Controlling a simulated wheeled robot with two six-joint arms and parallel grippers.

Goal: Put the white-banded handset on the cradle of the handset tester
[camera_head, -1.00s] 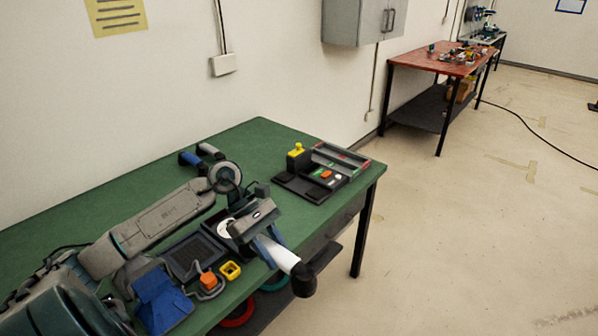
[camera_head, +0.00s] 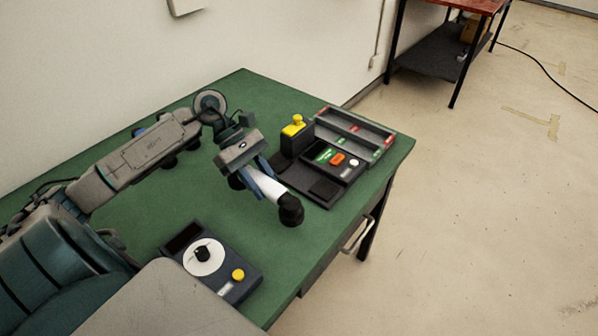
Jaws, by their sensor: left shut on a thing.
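The white-banded handset (camera_head: 266,188) has a white middle and dark ends; one black end (camera_head: 290,211) points toward the table's front edge. My left gripper (camera_head: 260,176) is shut around it and holds it above the green table, tilted. The handset's far end is partly hidden by the gripper. What looks like the handset tester (camera_head: 346,160) is a black unit with a green-marked panel, an orange button and a white knob. Its low black plate (camera_head: 300,178), which may be the cradle, lies just right of the handset. My right gripper is not in view.
A yellow-topped black block (camera_head: 295,136) stands at the tester's back left. A grey divided tray (camera_head: 357,132) lies behind it. A dark box with a white dial (camera_head: 203,256) and yellow button sits near the front. Green tabletop (camera_head: 225,205) is bare between them.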

